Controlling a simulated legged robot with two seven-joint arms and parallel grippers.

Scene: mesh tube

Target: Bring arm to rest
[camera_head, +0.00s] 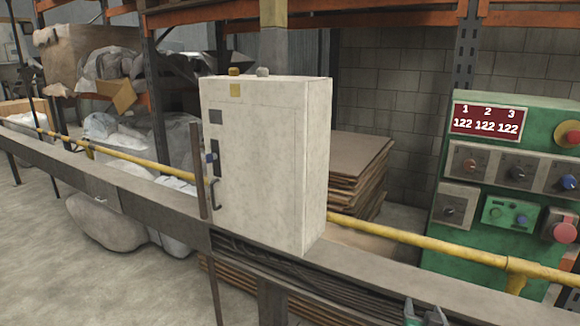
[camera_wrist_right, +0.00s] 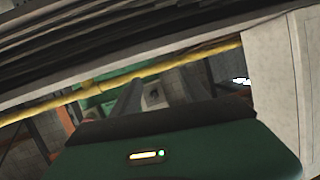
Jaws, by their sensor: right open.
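My right gripper (camera_head: 424,314) shows only as its tip at the bottom edge of the head view, right of centre. Its fingers are apart, with nothing seen between them. It is in front of the grey beam and to the right of the white cabinet (camera_head: 262,165). In the right wrist view, my green gripper body with a small lit strip fills the bottom, and the cabinet (camera_wrist_right: 277,85) stands at the right. My left gripper is not in the head view.
A yellow pipe (camera_head: 440,246) runs along behind the grey beam (camera_head: 350,258). A green control panel (camera_head: 505,185) with knobs and a red 122 display stands at the right. Stacked brown sheets (camera_head: 355,170) lie behind the cabinet. Open floor (camera_head: 110,275) lies at the lower left.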

